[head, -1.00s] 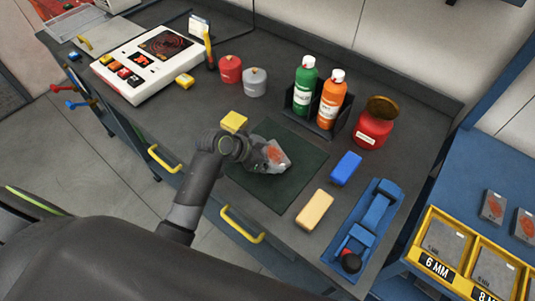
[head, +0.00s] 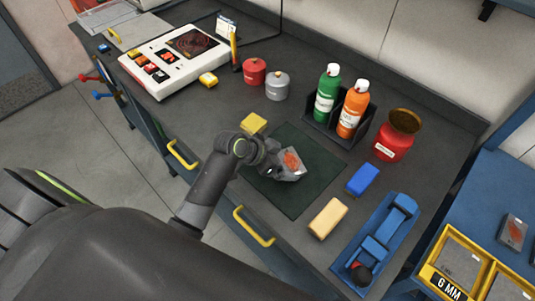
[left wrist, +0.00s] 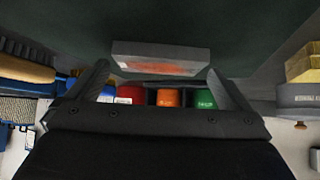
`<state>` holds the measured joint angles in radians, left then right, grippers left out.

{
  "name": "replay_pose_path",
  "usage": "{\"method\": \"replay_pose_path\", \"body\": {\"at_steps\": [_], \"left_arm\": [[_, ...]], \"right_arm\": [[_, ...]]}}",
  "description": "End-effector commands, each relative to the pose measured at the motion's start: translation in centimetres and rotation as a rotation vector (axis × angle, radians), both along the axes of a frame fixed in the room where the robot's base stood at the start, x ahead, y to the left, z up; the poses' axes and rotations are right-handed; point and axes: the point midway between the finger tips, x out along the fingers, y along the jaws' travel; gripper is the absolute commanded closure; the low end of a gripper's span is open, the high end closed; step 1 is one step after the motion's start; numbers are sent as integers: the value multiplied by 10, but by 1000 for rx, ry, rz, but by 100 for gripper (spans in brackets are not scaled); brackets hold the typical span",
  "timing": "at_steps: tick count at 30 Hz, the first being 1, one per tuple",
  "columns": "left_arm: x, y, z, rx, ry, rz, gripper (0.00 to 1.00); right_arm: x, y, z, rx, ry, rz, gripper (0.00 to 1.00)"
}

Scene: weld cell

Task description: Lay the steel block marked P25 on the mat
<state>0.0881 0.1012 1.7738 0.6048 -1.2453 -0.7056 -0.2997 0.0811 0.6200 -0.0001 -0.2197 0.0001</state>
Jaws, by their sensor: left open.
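A grey steel block (head: 291,161) with a red-orange patch rests on the dark green mat (head: 300,200); I cannot read a P25 mark on it. It also shows in the left wrist view (left wrist: 160,50), at the fingertips and with its red patch facing the camera. My left gripper (head: 272,160) is open, at the left side of the block. In the left wrist view its two fingers (left wrist: 160,75) stand apart, near the two ends of the block. I cannot tell whether they touch it. My right gripper is out of view.
Green (head: 327,95) and orange (head: 353,108) bottles and a red jar (head: 398,135) stand behind. The mat's front half is clear.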

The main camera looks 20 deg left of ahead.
Motion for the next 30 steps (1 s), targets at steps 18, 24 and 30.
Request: {"method": "replay_pose_path", "body": {"at_steps": [18,24,30], "left_arm": [[-52,48,70,3,-2,-2,0],[-57,51,76,1,0,-2,0],[-57,51,77,0,0,-1,0]], "right_arm": [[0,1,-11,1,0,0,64],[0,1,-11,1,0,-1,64],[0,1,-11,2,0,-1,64]]}}
